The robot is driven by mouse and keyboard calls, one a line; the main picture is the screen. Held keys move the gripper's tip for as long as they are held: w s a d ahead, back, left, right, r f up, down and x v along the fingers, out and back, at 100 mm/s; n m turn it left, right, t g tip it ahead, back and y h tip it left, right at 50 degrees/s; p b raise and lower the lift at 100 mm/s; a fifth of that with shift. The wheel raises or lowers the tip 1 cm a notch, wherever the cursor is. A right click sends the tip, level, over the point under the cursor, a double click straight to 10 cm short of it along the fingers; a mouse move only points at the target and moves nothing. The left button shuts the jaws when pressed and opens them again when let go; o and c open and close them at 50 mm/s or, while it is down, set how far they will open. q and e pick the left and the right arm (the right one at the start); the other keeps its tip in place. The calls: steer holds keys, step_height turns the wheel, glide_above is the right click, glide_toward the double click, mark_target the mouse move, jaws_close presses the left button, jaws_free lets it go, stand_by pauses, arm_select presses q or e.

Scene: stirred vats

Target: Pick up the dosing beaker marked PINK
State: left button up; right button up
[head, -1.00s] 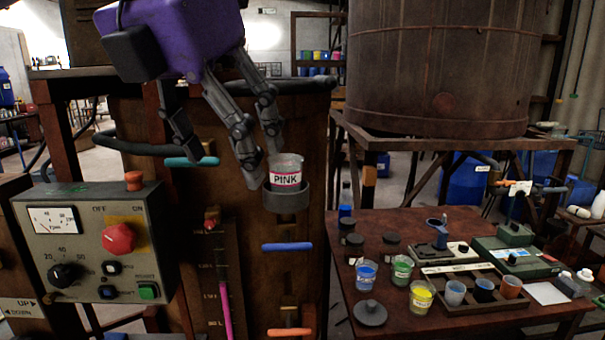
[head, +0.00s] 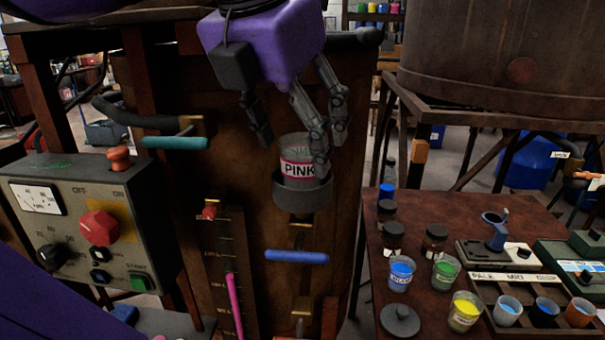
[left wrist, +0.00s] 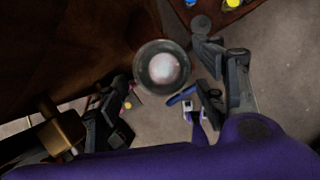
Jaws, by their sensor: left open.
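The PINK dosing beaker (head: 297,172) is clear, with a pink and white label, and stands upright in a round grey cup holder (head: 302,199) on the front of the rusty brown vat (head: 235,100). In the left wrist view the beaker (left wrist: 162,69) shows from above as a pale disc inside the dark holder rim (left wrist: 141,76). My left gripper (head: 293,154) is open, its fingers spread at the beaker's upper part. One finger is left of the beaker; another overlaps its right edge in the head view. I cannot tell whether they touch it. My right gripper is not in view.
A blue handle (head: 297,257) sticks out below the holder, and a teal handle (head: 175,143) is to its left. A control box (head: 75,225) stands left. The brown table (head: 462,215) at right carries blue, green and yellow beakers, dark jars and small instruments.

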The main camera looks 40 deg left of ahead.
arm_select(q)
steer(key=shift+x, duration=1.05)
steer(key=c, duration=1.2)
steer(key=shift+r, duration=0.1)
